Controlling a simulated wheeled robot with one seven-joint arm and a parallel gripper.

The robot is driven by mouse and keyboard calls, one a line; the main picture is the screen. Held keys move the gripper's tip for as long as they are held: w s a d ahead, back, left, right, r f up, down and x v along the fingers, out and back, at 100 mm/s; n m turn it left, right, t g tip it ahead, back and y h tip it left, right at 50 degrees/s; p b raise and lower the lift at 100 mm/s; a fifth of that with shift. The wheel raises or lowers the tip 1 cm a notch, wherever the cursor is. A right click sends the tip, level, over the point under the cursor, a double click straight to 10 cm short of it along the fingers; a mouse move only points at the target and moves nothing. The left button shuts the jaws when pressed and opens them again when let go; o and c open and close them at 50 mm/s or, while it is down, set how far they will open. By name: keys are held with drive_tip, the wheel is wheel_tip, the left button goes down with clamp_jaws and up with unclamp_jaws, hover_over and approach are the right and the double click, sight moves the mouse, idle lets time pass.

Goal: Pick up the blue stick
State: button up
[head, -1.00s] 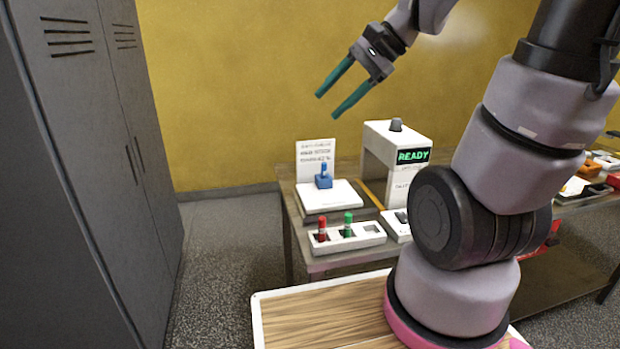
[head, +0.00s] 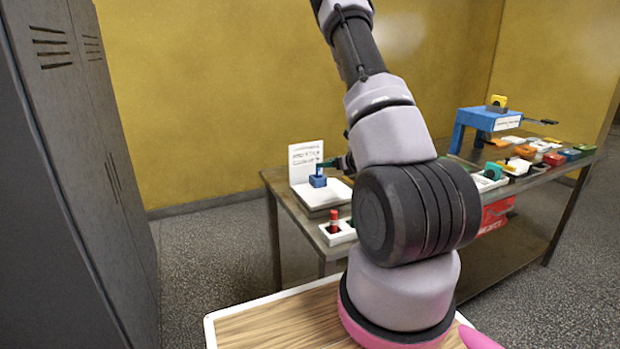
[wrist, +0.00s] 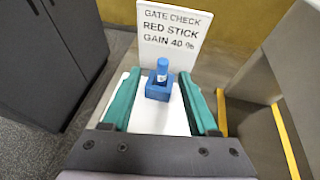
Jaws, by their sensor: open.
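The blue stick (wrist: 162,68) stands upright in a small blue block (wrist: 158,91) on a white plate (wrist: 150,119). In the head view the stick (head: 319,171) shows small above its block (head: 318,181) at the table's left end. My gripper (wrist: 160,74) is open, with one teal finger on each side of the stick and block in the wrist view. Gaps show on both sides, and I see no contact.
A white sign (wrist: 171,33) stands behind the stick and reads "GATE CHECK RED STICK GAIN 40 %". A red stick (head: 333,217) stands in a white rack (head: 338,236) in front. Grey lockers (wrist: 48,55) stand at left. A blue stand (head: 486,119) is farther right.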

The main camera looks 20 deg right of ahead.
sight(318, 174)
drive_tip(key=x, duration=0.5)
drive_tip(key=shift+w+d+f, duration=0.1)
drive_tip(key=shift+w+f, duration=0.2)
drive_tip(key=shift+f, duration=0.1)
drive_tip(key=x, duration=0.5)
drive_tip(key=shift+d+f, duration=0.15)
drive_tip(key=shift+f, duration=0.05)
drive_tip(key=shift+s, duration=0.1)
clamp_jaws()
